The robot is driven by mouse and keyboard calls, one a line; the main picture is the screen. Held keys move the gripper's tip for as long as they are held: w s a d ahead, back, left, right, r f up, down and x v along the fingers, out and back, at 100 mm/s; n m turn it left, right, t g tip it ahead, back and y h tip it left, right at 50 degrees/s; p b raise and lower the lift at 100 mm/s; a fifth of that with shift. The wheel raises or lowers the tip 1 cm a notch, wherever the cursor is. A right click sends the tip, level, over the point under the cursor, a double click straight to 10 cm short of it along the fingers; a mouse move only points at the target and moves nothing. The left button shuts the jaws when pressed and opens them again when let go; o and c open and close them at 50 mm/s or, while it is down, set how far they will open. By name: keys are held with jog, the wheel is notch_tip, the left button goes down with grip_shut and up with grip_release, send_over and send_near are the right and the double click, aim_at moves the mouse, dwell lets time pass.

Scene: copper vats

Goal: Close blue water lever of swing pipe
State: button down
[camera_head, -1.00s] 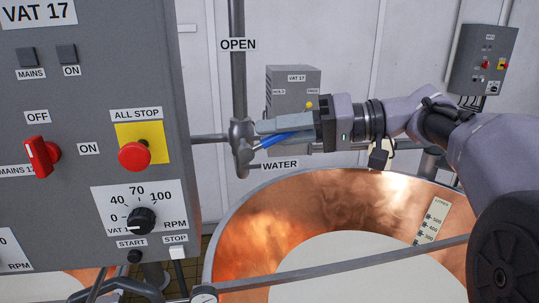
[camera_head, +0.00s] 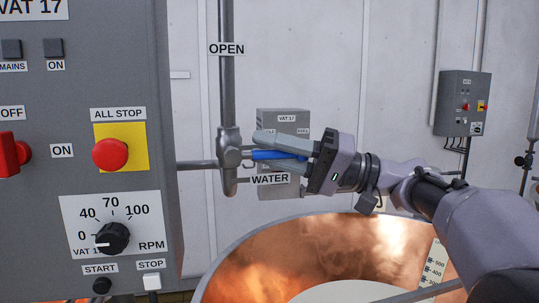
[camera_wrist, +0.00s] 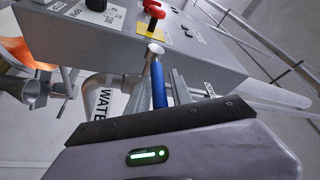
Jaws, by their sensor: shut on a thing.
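The blue water lever (camera_head: 277,155) sticks out to the right from the valve on the grey swing pipe (camera_head: 228,145), roughly level, beside the WATER label (camera_head: 269,179). The OPEN label (camera_head: 226,49) is on the vertical pipe above. My gripper (camera_head: 272,150) reaches in from the right, its fingers around the lever and shut on it. In the wrist view the blue lever (camera_wrist: 158,85) lies between the two grey fingers, with its metal end toward the control panel. The lever's right end is partly hidden by my gripper in the head view.
A grey VAT 17 control panel (camera_head: 160,225) with a red ALL STOP button (camera_head: 110,153) stands close on the left. A copper vat (camera_head: 345,245) is below. A smaller VAT 17 box (camera_head: 283,116) is behind the gripper, and another grey box (camera_head: 462,103) hangs on the wall.

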jog(key=c, duration=1.4)
grip_release()
jog(key=shift+a, duration=0.1)
jog(key=shift+b+v, duration=1.75)
jog(key=shift+v, duration=7)
jog(key=shift+s, duration=0.1)
